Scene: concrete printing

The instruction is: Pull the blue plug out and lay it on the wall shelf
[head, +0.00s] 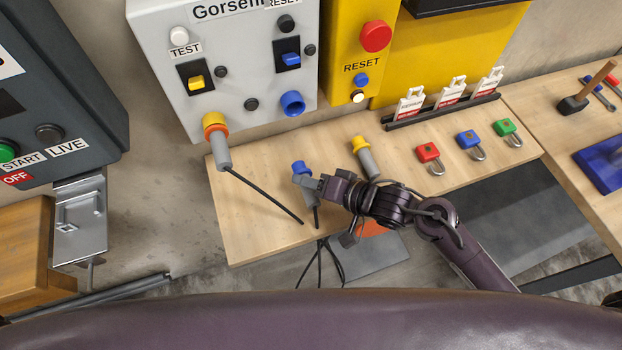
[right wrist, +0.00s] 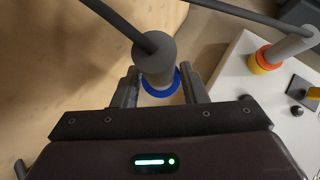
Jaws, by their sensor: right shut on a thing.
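The blue plug (head: 299,168) has a blue end and a grey body, and it is out of the panel. My right gripper (head: 308,182) is shut on its grey body, over the wall shelf (head: 245,215). In the right wrist view the plug's grey body (right wrist: 156,66) sits between the two fingers (right wrist: 160,86), with its blue ring (right wrist: 161,92) beyond. I cannot tell whether the plug touches the shelf. The blue socket (head: 292,103) on the grey panel is empty. My left gripper is not in view.
A yellow-ended plug (head: 365,157) lies on the shelf just right of my gripper. A plug with a yellow and orange collar (head: 216,135) sits in the panel (head: 160,50), its cable trailing over the shelf. Red (head: 429,153), blue and green padlocks lie farther right.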

